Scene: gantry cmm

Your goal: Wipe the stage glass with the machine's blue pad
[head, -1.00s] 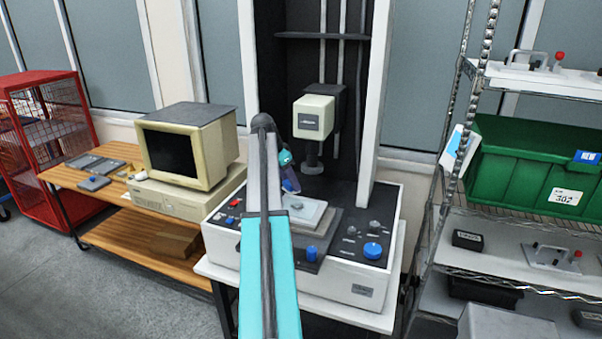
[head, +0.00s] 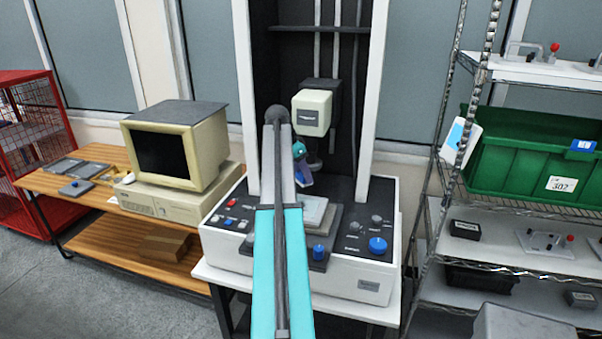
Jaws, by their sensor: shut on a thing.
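The measuring machine (head: 300,262) stands in the middle of the head view, with a dark stage plate (head: 333,222) on its top. The pale stage glass (head: 314,210) lies on that plate, its left part hidden behind my arm. My gripper (head: 303,172) is above the back edge of the glass, below and left of the white probe head (head: 311,112). It is shut on a small bluish thing, which looks like the blue pad (head: 305,181). My arm partly hides it, and I cannot tell whether it touches the glass.
A blue knob (head: 319,252) stands at the stage's front and a larger one (head: 377,245) on the right panel. White columns (head: 380,90) flank the probe. A computer monitor (head: 176,146) is left; a wire shelf with a green bin (head: 530,155) is right.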

